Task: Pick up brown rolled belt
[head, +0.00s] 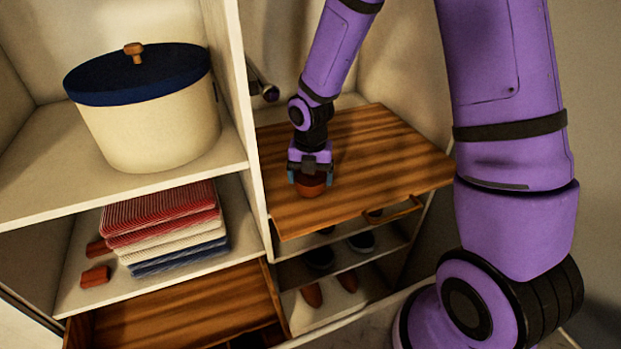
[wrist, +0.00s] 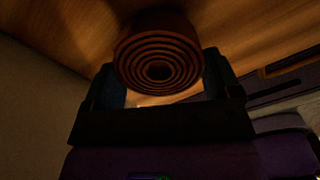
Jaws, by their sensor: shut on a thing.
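The brown rolled belt (head: 311,187) is at the wooden top of a low cabinet in the head view. In the wrist view the belt (wrist: 158,62) shows its spiral end, between the two fingers. My gripper (head: 310,178) points down and is shut on the belt, with a finger on either side. It also shows in the wrist view (wrist: 165,90). I cannot tell whether the belt touches the wooden top (head: 365,160) or is just above it.
A cream box with a blue lid (head: 150,120) stands on the upper left shelf. Folded red, white and blue cloths (head: 165,225) lie below, beside small reddish-brown pieces (head: 95,276). Shoes (head: 312,294) sit on shelves under the wooden top. A white upright panel (head: 245,110) stands left of my gripper.

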